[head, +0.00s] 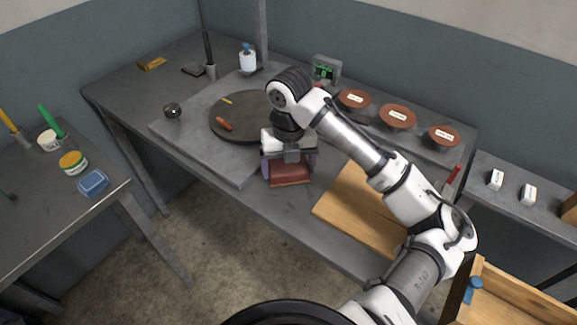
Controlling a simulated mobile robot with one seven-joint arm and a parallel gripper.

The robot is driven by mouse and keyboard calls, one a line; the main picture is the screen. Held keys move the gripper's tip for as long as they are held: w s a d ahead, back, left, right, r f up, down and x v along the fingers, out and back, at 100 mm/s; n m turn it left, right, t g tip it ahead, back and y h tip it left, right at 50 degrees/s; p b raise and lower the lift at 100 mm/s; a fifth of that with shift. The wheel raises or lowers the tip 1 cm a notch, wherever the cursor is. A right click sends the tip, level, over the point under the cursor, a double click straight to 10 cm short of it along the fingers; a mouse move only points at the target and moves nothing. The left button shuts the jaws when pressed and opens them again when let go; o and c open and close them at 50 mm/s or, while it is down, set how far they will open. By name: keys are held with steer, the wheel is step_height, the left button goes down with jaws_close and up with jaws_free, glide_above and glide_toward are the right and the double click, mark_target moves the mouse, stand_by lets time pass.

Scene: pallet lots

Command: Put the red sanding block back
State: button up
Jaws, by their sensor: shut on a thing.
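The red sanding block (289,173) is dark red with a tan lower edge. My gripper (289,167) is shut on it, with one finger at each side. The block is at the front edge of the grey slab on the main bench, left of the wooden board. I cannot tell whether it touches a surface or hangs just above it. The gripper body hides its upper part.
A dark round plate (238,132) with small orange pieces lies behind my gripper. Several brown-topped round pads (397,116) stand at the back right. A wooden board (345,200) lies under my arm. A side table (40,190) holds jars and a blue box (93,182).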

mark_target(288, 165)
steer(key=shift+f, duration=0.35)
steer(key=shift+f, duration=0.1)
steer(key=shift+f, duration=0.15)
steer(key=o, duration=0.8)
steer(key=shift+c, duration=0.2)
step_height(288, 165, up, 13)
steer(key=b, duration=0.1)
steer(key=shift+f, duration=0.2)
